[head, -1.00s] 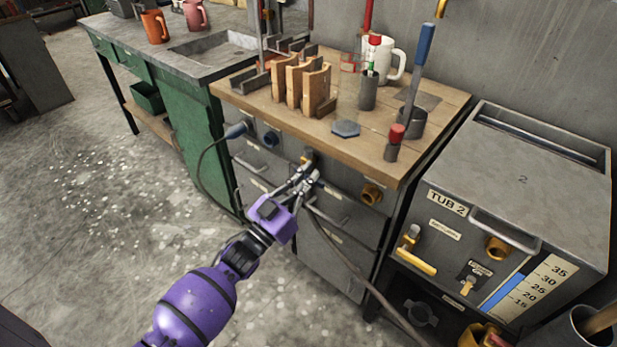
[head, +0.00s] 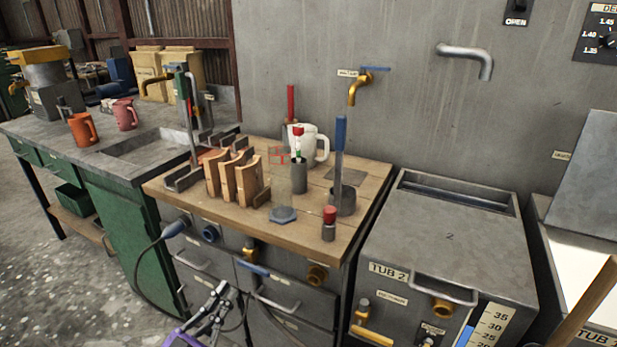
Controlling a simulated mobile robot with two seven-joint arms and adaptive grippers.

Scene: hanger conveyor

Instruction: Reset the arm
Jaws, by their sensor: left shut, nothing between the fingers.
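My left gripper (head: 222,293) shows at the bottom of the head view, with purple on its wrist. Its grey fingers are shut with nothing between them. It is in front of the drawer cabinet (head: 205,285) under the wooden bench top (head: 245,222), below a brass fitting with a blue handle (head: 252,268). A dark hose runs close beside the fingers; I cannot tell whether they touch. My right gripper is not in view.
The bench top holds a wooden rack (head: 236,180), a white mug (head: 314,147), a blue-handled tool (head: 340,150) and a hex block (head: 283,214). Tub 2 (head: 450,240) stands to the right. A green workbench (head: 117,215) is left, beside open floor (head: 50,285).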

